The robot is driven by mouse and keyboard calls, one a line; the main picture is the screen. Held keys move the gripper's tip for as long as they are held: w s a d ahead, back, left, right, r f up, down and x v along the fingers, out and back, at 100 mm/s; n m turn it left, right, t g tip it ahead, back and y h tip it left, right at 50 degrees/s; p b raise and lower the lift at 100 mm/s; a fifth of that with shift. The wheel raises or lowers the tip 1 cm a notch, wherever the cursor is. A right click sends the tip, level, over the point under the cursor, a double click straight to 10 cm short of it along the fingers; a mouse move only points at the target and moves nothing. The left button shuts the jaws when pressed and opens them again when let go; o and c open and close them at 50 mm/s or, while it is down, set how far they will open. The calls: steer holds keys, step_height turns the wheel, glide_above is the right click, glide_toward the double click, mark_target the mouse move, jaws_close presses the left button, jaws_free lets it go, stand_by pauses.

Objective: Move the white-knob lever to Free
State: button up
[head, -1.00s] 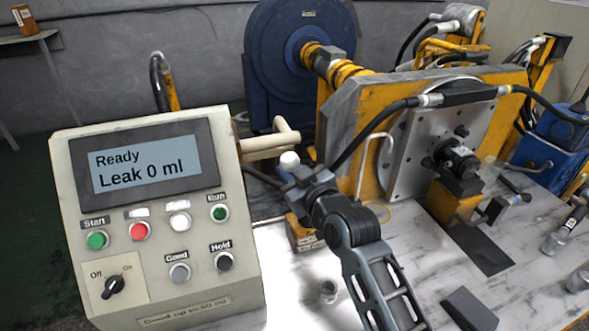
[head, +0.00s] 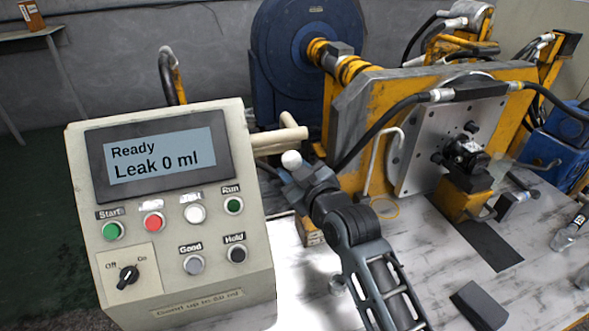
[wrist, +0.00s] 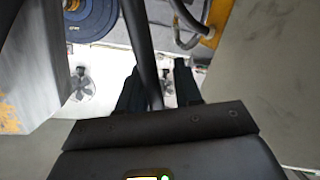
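The white knob (head: 291,160) stands just right of the control box in the head view, at the tip of my gripper (head: 303,180). My arm comes up from the lower right, and the gripper hides the lever below the knob. In the wrist view the two dark fingers (wrist: 160,88) stand apart. A dark bar (wrist: 141,45) passes down between or in front of them; I cannot tell if it is the lever. The knob is not seen there, and no grip on it is visible. I see no "Free" label.
The control box (head: 172,225) reads "Ready, Leak 0 ml" and stands close to the left of my gripper. The yellow frame (head: 345,130) with hoses and a metal plate (head: 425,150) is close to the right. A dark block (head: 480,305) lies on the bench.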

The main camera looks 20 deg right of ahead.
steer(key=shift+o, duration=0.4)
steer(key=shift+s+d, duration=0.1)
steer(key=shift+d, duration=0.05)
steer(key=v, duration=0.7)
steer(key=shift+s, duration=0.35)
steer(key=s+d+f+m, duration=0.1)
steer(key=s+f, duration=0.1)
steer(key=s, duration=0.5)
steer(key=s+f+m+h, duration=0.1)
steer(key=s+f, duration=0.2)
steer(key=s, duration=0.4)
steer(key=s+d+f+m, duration=0.1)
steer(key=s+f, duration=0.2)
steer(key=s, duration=0.4)
steer(key=shift+s+d+m+h, duration=0.1)
steer(key=shift+d+m+h, duration=0.2)
steer(key=shift+d+h, duration=0.1)
steer(key=s+r+m, duration=0.1)
steer(key=s+r, duration=0.2)
steer(key=s, duration=0.8)
steer(key=s+d+r+m+g, duration=0.1)
steer(key=s+r, duration=0.2)
steer(key=s, duration=0.8)
steer(key=shift+d+r+m+h, duration=0.2)
steer(key=shift+r+m+h, duration=0.05)
steer(key=shift+m+h, duration=0.15)
